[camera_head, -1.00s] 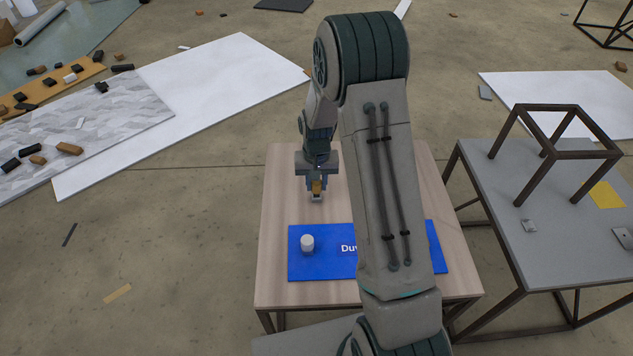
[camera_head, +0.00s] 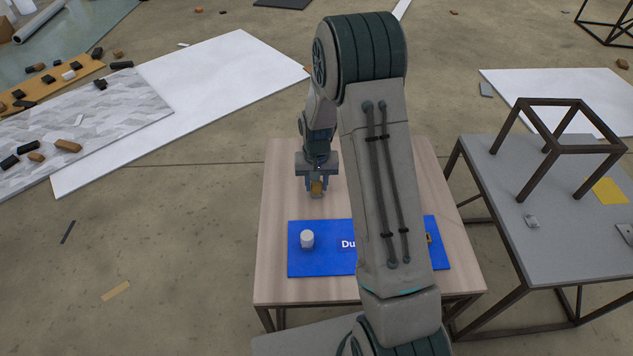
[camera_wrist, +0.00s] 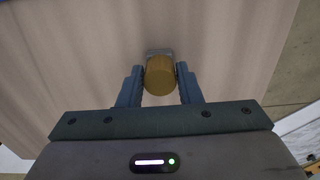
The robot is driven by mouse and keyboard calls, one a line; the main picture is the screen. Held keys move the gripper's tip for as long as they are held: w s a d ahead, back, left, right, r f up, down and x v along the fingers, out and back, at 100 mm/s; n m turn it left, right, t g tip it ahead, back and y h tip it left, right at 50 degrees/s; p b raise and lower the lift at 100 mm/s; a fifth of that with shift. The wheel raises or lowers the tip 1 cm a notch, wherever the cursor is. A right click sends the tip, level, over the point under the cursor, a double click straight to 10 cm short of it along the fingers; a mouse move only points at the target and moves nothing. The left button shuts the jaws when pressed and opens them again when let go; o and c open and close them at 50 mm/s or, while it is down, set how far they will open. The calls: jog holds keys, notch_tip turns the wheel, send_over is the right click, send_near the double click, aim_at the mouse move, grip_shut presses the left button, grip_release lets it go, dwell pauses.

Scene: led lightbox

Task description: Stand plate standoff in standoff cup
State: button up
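A brass-yellow cylinder, which I take for the plate standoff (camera_wrist: 159,76), is between the two fingers of my gripper (camera_wrist: 160,82) in the wrist view. The fingers sit close against its left and right sides. In the head view my gripper (camera_head: 317,188) is low over the wooden table, beyond the blue mat, with the standoff (camera_head: 317,190) between its fingers. A small grey block-like piece, possibly the standoff cup (camera_wrist: 159,51), shows just past the standoff. The standoff hides most of it, so I cannot tell whether the standoff is seated in it.
A white cylinder (camera_head: 307,239) stands on the blue mat (camera_head: 325,266) on the wooden table (camera_head: 279,190). My arm covers the mat's middle. A yellow piece (camera_head: 429,238) shows at the mat's right. A grey table (camera_head: 560,250) with a dark frame (camera_head: 548,130) stands to the right.

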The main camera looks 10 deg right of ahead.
aim_at(317, 183)
jog(key=o, duration=0.3)
notch_tip(317, 183, up, 14)
jog(key=p, duration=0.2)
dwell(0.3)
dwell(0.3)
jog(key=s+r+n+t+p, duration=0.2)
jog(key=s+r+p, duration=1)
jog(key=s+r, duration=1.2)
jog(key=shift+s+r+t+p, duration=0.25)
jog(key=shift+r+t+p, duration=0.1)
jog(key=shift+r+t, duration=0.05)
